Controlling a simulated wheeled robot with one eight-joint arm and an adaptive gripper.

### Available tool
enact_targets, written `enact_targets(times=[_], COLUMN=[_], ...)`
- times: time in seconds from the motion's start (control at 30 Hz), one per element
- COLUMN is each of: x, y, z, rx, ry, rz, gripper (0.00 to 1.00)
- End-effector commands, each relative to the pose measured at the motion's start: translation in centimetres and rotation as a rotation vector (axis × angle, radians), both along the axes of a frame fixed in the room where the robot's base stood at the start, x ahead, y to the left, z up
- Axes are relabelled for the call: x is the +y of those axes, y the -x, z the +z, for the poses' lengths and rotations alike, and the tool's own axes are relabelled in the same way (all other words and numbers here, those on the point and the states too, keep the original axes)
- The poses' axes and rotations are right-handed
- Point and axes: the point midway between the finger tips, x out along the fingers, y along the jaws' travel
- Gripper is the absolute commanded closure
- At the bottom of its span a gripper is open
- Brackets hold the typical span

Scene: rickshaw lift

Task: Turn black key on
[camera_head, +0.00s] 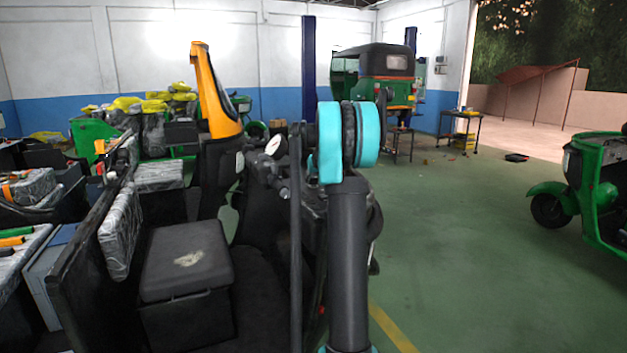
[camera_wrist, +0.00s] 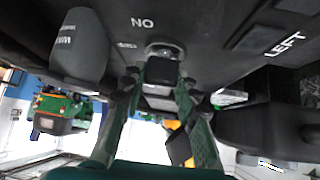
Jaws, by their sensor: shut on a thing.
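The black key (camera_wrist: 162,71) sits in a round metal lock (camera_wrist: 165,50) on a dark panel (camera_wrist: 215,45) in the wrist view. My gripper (camera_wrist: 160,80) has its two green fingers on either side of the key, shut on it. The wrist view does not clearly show how far the key is turned. In the head view my arm stands in front of the rickshaw's dashboard, so the key and the gripper are hidden there.
A grey rounded part (camera_wrist: 80,48) hangs close left of the fingers, and a dark bulky part (camera_wrist: 265,125) is at right. In the head view, a black box seat (camera_head: 187,262) is left of my arm. Open green floor (camera_head: 470,250) lies right; a green rickshaw (camera_head: 600,195) stands beyond.

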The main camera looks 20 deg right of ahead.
Motion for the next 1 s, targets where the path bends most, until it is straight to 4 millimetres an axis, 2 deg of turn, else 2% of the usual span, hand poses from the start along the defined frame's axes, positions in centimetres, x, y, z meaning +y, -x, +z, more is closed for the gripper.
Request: enact_targets(times=[0.7,1.0], x=[0.15,0.08], y=[-0.10,-0.04], z=[0.01,0.02], rx=[0.000,0.000], ry=[0.003,0.001], rz=[-0.639,-0.825], gripper=[0.99,0.99])
